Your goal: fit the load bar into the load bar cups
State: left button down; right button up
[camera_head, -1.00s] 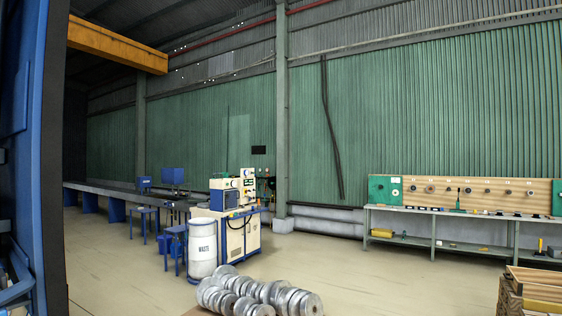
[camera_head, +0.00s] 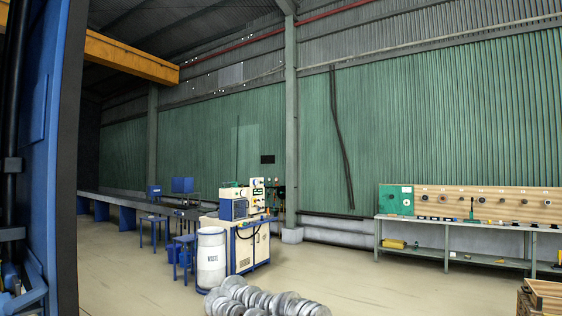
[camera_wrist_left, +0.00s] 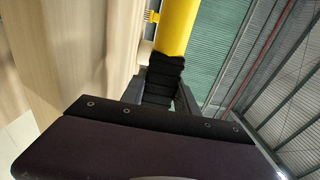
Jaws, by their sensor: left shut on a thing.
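A yellow bar (camera_wrist_left: 176,28), which I take to be the load bar, runs up and away from my left gripper (camera_wrist_left: 160,97) in the left wrist view. It has a black ribbed section (camera_wrist_left: 162,78) where the fingers are. My left gripper is shut on the bar there. The bar's far end leaves the top of that view. No load bar cups can be made out in either view. My right gripper is in neither view.
A tall blue structure (camera_head: 58,120) stands close at the left. Several metal reels (camera_head: 262,300) lie on the floor ahead. A white waste drum (camera_head: 210,258) and a cream machine (camera_head: 247,245) stand behind them. A workbench (camera_head: 450,226) is at right; open floor lies between.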

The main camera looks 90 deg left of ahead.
pick_arm(q)
jog(key=shift+w+r, duration=0.15)
jog(key=shift+r, duration=0.3)
dwell(0.4)
jog(key=shift+r+p, duration=1.45)
jog(key=shift+r, duration=0.3)
jog(key=shift+r+p, duration=2.1)
jog(key=shift+r, duration=1.1)
jog(key=shift+f, duration=0.1)
